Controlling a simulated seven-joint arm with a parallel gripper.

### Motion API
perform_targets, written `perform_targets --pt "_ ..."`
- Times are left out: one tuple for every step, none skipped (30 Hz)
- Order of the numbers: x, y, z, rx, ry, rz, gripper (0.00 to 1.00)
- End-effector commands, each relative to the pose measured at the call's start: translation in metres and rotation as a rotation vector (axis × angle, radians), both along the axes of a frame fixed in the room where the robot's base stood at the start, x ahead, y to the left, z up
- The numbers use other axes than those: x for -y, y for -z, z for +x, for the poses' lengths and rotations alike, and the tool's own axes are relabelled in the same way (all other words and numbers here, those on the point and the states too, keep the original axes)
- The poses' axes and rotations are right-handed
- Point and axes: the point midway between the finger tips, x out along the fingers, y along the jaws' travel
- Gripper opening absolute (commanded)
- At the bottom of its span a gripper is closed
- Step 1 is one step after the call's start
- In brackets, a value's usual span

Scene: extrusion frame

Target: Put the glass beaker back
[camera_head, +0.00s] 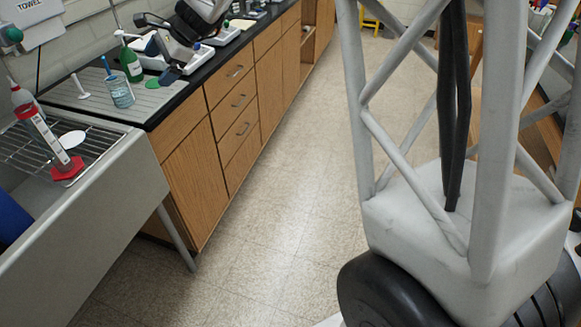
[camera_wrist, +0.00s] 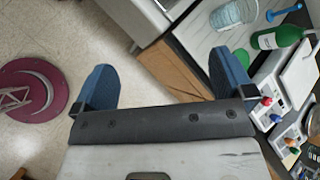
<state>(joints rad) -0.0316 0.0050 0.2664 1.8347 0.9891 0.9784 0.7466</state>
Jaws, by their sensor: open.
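The glass beaker (camera_head: 121,94), clear with a bluish tint, stands upright on the grey ribbed mat (camera_head: 152,108) at the near end of the black counter. A blue stick shows at its upper left; I cannot tell if it is inside. The beaker also shows at the top edge of the wrist view (camera_wrist: 235,14), partly cut off. My gripper (camera_head: 172,74) is above the counter, right of the beaker and apart from it. In the wrist view its two blue fingers (camera_wrist: 162,60) are wide apart with nothing between them.
A green bottle (camera_head: 131,63) stands close behind the beaker. White balances (camera_head: 198,56) are right of it. A white stand-like piece (camera_head: 80,88) is on its left. The sink (camera_head: 115,160) has a wire rack (camera_head: 25,150) and a red-based cylinder (camera_head: 45,140). The floor aisle is clear.

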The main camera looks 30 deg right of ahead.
Motion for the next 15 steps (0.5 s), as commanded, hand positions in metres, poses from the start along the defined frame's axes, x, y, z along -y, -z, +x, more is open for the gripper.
perform_targets --pt "0.004 -0.005 -0.017 0.024 -0.028 -0.032 1.00" --pt "0.007 -0.007 -0.027 0.039 -0.049 -0.053 1.00" --pt "0.011 -0.009 -0.040 0.056 -0.073 -0.081 1.00" --pt "0.014 -0.010 -0.050 0.071 -0.094 -0.102 1.00" --pt "0.016 -0.011 -0.059 0.082 -0.113 -0.124 1.00" --pt "0.020 -0.013 -0.072 0.102 -0.141 -0.152 1.00" --pt "0.023 -0.014 -0.082 0.114 -0.160 -0.172 1.00" --pt "0.026 -0.015 -0.092 0.128 -0.181 -0.194 1.00" --pt "0.030 -0.015 -0.104 0.144 -0.208 -0.222 1.00" --pt "0.032 -0.016 -0.114 0.157 -0.229 -0.242 1.00" --pt "0.035 -0.016 -0.124 0.168 -0.249 -0.263 1.00" --pt "0.039 -0.017 -0.137 0.185 -0.278 -0.291 1.00" --pt "0.042 -0.017 -0.146 0.196 -0.298 -0.312 1.00" --pt "0.045 -0.017 -0.156 0.208 -0.319 -0.332 1.00" --pt "0.049 -0.017 -0.169 0.223 -0.348 -0.360 1.00"
